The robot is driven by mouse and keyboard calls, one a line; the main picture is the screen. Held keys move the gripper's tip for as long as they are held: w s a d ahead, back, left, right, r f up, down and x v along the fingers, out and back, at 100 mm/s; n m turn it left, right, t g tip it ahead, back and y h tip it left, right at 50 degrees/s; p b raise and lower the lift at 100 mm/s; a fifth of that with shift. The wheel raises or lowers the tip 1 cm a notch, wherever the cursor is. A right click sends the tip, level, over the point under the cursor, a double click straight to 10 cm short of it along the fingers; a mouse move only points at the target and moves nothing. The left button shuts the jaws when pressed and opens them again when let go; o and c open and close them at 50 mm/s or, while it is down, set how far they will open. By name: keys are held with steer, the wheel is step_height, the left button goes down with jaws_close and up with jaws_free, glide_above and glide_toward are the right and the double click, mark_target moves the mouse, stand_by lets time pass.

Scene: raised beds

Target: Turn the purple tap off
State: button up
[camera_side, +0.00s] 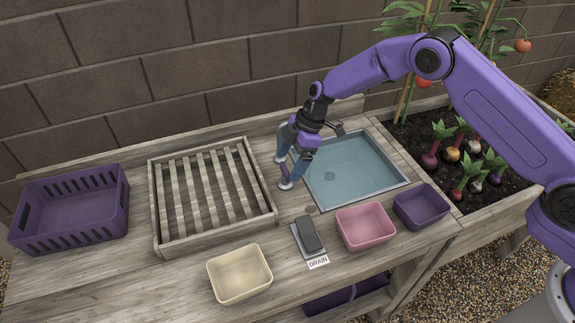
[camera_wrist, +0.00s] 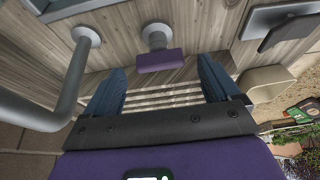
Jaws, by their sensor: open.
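The purple tap handle (camera_wrist: 160,60) sits on a pale round base (camera_wrist: 155,34) on the wooden bench in the wrist view. It lies between the two blue fingers of my gripper (camera_wrist: 161,66), with a gap on each side. A thick grey pipe (camera_wrist: 72,88), which looks like the spout, rises from its own round base to the left. In the side view my gripper (camera_side: 289,158) points down at the left edge of the sink (camera_side: 396,184), open, and partly hides the tap. The spout's outlet is not clear, so I cannot tell whether water runs.
A slatted wooden rack (camera_side: 157,205) and a purple crate (camera_side: 66,226) stand left. A drain lever (camera_side: 309,234) labelled DRAIN, a cream tub (camera_side: 240,285), a pink tub (camera_side: 365,240) and a purple tub (camera_side: 421,218) line the front. A planted bed (camera_side: 497,186) is at right.

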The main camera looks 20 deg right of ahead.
steer(key=shift+x, duration=1.15)
steer(key=c, duration=1.1)
steer(key=shift+o, duration=0.2)
